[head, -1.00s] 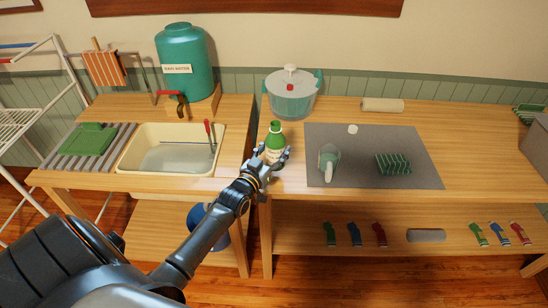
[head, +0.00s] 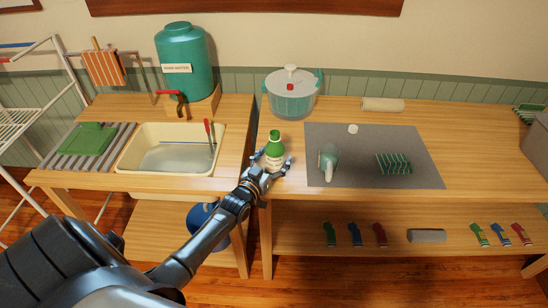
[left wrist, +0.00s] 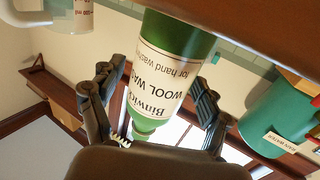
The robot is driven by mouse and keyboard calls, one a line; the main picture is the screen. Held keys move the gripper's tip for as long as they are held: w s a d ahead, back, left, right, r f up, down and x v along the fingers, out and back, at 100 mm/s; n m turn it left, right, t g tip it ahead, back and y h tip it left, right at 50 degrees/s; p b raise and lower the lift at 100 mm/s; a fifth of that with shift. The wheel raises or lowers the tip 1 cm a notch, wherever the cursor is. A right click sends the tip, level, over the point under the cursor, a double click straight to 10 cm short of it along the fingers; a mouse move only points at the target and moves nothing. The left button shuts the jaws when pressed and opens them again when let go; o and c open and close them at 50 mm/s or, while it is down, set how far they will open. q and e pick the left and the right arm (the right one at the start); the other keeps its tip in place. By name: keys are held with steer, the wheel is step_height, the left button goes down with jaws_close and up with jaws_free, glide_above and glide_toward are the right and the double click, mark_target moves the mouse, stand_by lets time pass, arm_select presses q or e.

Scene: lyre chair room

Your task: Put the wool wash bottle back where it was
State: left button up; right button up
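The green wool wash bottle (head: 274,148) with a pale label stands upright on the wooden table, left of the grey mat (head: 425,172) and in front of the lidded pot. My left gripper (head: 272,162) is at the bottle's near side, with its fingers spread to either side of it. In the left wrist view the bottle (left wrist: 170,65) appears upside down between the open fingers (left wrist: 158,80), with gaps visible on both sides. My right gripper is not in view.
The pot (head: 291,95) stands behind the bottle. A green-and-white iron-like item (head: 328,162), a striped green block (head: 393,164) and a small white piece lie on the mat. A sink basin (head: 170,150) is to the left. The shelf below holds several coloured items.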

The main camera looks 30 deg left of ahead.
arm_select(q)
steer(key=shift+r, duration=0.2)
steer(key=s+d, duration=0.1)
steer(key=s, duration=1.1)
steer(key=shift+b, duration=0.3)
steer(key=s+d+f+g, duration=0.2)
steer(key=s+f+g, duration=0.15)
steer(key=f, duration=0.55)
steer(key=s+d+f+g, duration=0.2)
steer(key=s+f, duration=0.2)
steer(key=f, duration=0.6)
steer(key=s+d+f+g, duration=0.2)
steer(key=s+f, duration=0.1)
steer(key=f, duration=0.6)
steer(key=s+d+f+m+g, duration=0.1)
steer(key=s+d+f+g, duration=0.1)
steer(key=s+f, duration=0.4)
steer(key=s+d+f+m+g+h, duration=0.1)
steer(key=s+d+f+g, duration=0.2)
steer(key=s, duration=1.1)
steer(key=s+d+f+m+g, duration=0.1)
steer(key=s+f+g, duration=0.3)
steer(key=s+f, duration=0.5)
steer(key=shift+s+d+m+h, duration=0.3)
steer(key=shift+s+d, duration=0.35)
steer(key=shift+w+f+g, duration=0.1)
steer(key=shift+g, duration=0.15)
